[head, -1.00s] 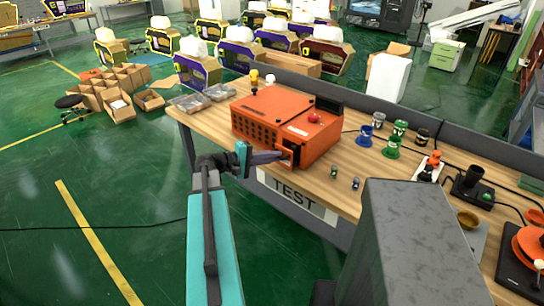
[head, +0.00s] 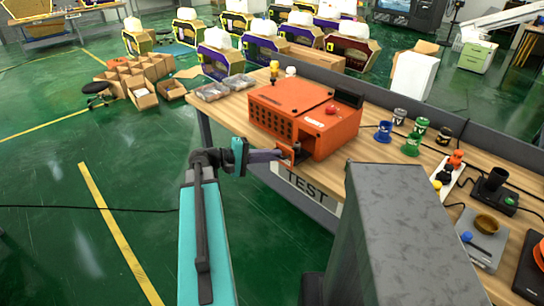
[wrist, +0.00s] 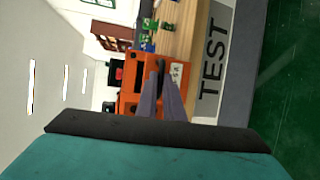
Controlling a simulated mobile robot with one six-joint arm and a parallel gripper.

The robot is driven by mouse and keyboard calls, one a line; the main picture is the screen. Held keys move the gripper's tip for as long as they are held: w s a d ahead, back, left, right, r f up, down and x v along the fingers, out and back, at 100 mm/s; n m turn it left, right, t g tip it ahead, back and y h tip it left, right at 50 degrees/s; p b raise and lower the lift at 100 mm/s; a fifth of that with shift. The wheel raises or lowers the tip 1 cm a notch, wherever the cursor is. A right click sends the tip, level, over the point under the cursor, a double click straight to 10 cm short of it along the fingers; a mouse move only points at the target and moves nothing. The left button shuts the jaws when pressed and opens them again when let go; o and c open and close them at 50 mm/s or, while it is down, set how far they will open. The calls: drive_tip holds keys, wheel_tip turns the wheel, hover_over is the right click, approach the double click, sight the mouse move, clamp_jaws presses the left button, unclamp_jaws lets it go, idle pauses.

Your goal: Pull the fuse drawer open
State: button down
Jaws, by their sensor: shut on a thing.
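The orange tester box (head: 322,128) stands on the wooden table, with a black row-patterned panel on its left side and a red knob on top. The small orange drawer front (head: 287,151) stands out from the box's near end, with a dark opening behind it. My gripper (head: 281,154) reaches in from the left and is shut on the drawer front. In the wrist view my gripper's two grey fingers (wrist: 163,78) converge at the orange box (wrist: 130,97). The fingertips hide the exact grip, and the drawer's inside is too dark to see.
The wooden table (head: 372,150) has a TEST label (head: 306,187) on its front edge. Coloured cups (head: 412,143) stand right of the box, and a black device (head: 493,190) sits further right. My grey column blocks part of the table.

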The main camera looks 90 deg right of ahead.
drive_tip(key=shift+d, duration=0.25)
drive_tip(key=c, duration=1.9)
unclamp_jaws()
drive_tip(key=shift+w, duration=0.1)
drive_tip(key=shift+a, duration=0.1)
drive_tip(key=b+v, duration=0.2)
drive_tip(key=v, duration=1.1)
drive_tip(key=shift+w+b, duration=0.3)
drive_tip(key=shift+a+r, duration=0.1)
